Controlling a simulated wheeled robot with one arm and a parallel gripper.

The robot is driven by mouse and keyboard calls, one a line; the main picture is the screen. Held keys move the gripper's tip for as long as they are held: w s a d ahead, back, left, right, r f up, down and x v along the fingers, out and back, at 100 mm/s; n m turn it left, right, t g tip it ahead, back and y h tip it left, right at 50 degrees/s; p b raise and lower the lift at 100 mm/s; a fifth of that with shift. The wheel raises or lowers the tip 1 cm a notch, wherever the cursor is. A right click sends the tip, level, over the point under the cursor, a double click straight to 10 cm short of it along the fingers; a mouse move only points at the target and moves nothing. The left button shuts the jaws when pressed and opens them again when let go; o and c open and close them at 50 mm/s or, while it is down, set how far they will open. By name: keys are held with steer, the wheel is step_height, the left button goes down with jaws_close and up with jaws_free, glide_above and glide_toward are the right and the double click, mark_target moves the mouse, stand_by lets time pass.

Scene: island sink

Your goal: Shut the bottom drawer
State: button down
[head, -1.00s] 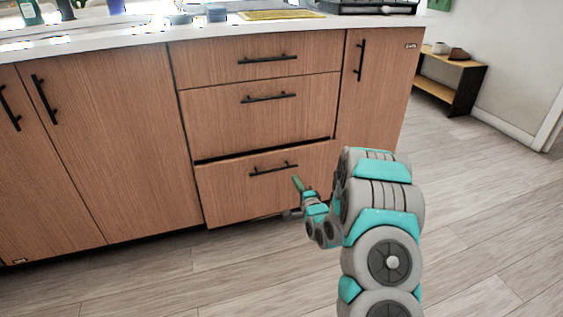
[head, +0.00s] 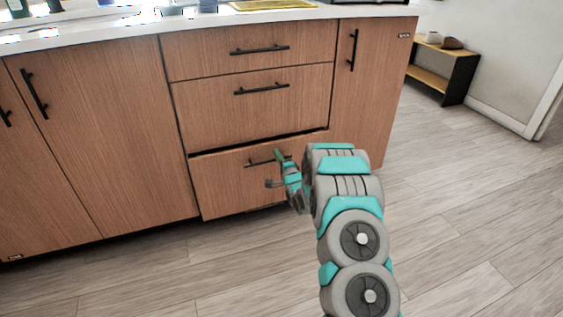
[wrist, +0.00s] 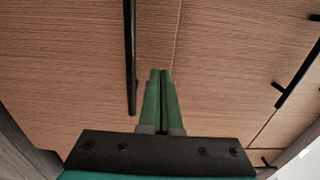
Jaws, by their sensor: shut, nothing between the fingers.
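The bottom drawer (head: 228,184) is the lowest of three wood-grain drawers in the island. It stands slightly out, with a dark gap along its top edge. Its black bar handle (head: 262,162) is partly hidden by my gripper (head: 279,168) in the head view. My gripper is in front of the right part of this drawer. In the wrist view the green fingers (wrist: 161,98) are together and empty, pointing at the wood fronts, with a black bar handle (wrist: 130,55) just to their left. I cannot tell whether the fingers touch the front.
The middle drawer (head: 255,107) and top drawer (head: 246,50) look closed above. Cabinet doors (head: 100,140) flank them on the left, and a narrow door (head: 368,90) on the right. A low shelf (head: 442,70) stands at the far right. The wood floor (head: 450,190) is clear.

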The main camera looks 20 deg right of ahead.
steer(key=shift+w+a, duration=0.1)
steer(key=shift+w, duration=1.1)
